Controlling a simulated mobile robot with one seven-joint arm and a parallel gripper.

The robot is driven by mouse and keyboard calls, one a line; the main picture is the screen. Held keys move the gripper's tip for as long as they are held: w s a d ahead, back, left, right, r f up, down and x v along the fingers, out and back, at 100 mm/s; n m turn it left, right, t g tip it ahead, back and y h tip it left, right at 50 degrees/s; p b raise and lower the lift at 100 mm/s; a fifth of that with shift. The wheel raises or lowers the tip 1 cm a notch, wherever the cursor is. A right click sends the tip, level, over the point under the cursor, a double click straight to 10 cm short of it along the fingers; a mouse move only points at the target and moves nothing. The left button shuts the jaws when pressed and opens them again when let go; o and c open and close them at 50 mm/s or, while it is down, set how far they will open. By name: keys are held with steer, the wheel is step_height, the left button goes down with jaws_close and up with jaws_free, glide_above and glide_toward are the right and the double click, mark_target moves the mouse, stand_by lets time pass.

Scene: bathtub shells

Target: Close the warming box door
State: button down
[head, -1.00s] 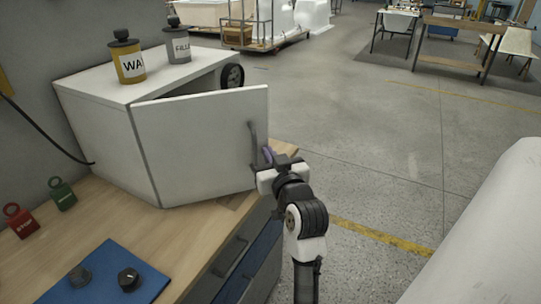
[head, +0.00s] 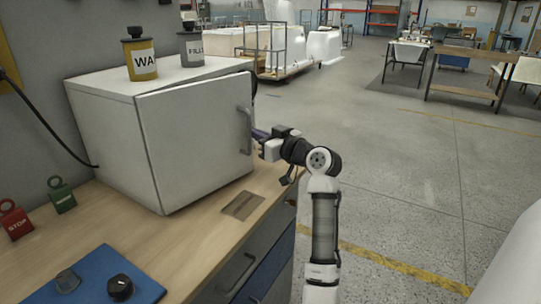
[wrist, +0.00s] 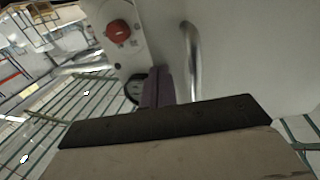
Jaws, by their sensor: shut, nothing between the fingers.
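The white warming box (head: 105,130) stands on the wooden bench. Its door (head: 190,145), hinged at the left, is slightly ajar, with a narrow gap along the top toward the right. The grey bar handle (head: 246,130) is near the door's free edge; it also shows in the wrist view (wrist: 190,60). My gripper (head: 260,133) is at the free edge, just right of the handle. Its purple fingers (wrist: 158,88) are shut and empty, beside the door (wrist: 250,50) in the wrist view. I cannot tell whether they touch it.
A yellow canister (head: 140,58) and a grey one (head: 190,47) stand on the box. The floor to the right is open.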

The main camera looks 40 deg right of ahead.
steer(key=w, duration=0.4)
steer(key=w+a+b, duration=0.1)
steer(key=w, duration=0.1)
steer(key=shift+w, duration=0.3)
steer(key=shift+w+r, duration=0.1)
steer(key=shift+w, duration=0.05)
steer(key=shift+w+a+r, duration=0.1)
steer(key=shift+a+r, duration=0.05)
steer(key=shift+a, duration=0.1)
